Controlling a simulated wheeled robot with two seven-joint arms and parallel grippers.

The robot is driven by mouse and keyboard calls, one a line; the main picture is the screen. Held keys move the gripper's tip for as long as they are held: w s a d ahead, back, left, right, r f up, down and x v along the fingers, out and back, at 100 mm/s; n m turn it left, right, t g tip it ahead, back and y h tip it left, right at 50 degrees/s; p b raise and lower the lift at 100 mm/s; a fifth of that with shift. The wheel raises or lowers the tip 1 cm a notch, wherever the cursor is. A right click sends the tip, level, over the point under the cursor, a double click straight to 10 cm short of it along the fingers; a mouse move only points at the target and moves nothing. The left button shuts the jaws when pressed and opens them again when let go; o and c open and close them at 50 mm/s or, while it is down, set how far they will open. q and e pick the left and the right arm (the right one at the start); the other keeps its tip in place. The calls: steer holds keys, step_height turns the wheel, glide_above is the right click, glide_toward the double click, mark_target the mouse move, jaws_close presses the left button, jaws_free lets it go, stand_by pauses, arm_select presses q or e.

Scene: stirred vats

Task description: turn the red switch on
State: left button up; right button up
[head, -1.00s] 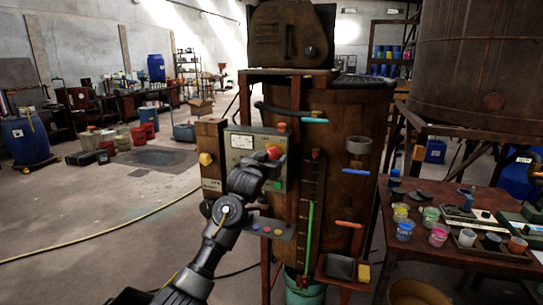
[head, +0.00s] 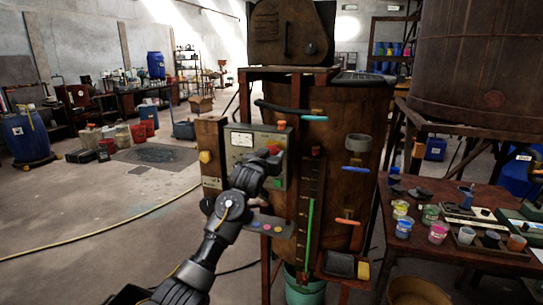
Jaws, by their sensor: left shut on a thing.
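A grey control panel (head: 236,160) with a white dial is fixed to the front of a tall rusty brown vat (head: 350,200). A red switch (head: 274,149) on the panel's right part shows only as a small patch. My left gripper (head: 268,158) is in front of the panel, shut at the switch, and its dark fingers cover most of it. The gripper hides how the switch is set. My right gripper is not in view.
An orange-red knob (head: 281,125) sits at the panel's top, and a yellow knob (head: 205,157) on the post to its left. A lower shelf with coloured buttons (head: 270,226) juts out below. A table (head: 475,262) with paint pots stands right.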

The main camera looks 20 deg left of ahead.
arm_select(q)
steer(key=shift+m, duration=0.4)
steer(key=m, duration=1.6)
steer(key=shift+a+r+m, duration=0.1)
steer(key=shift+m, duration=0.3)
steer(key=o, duration=1)
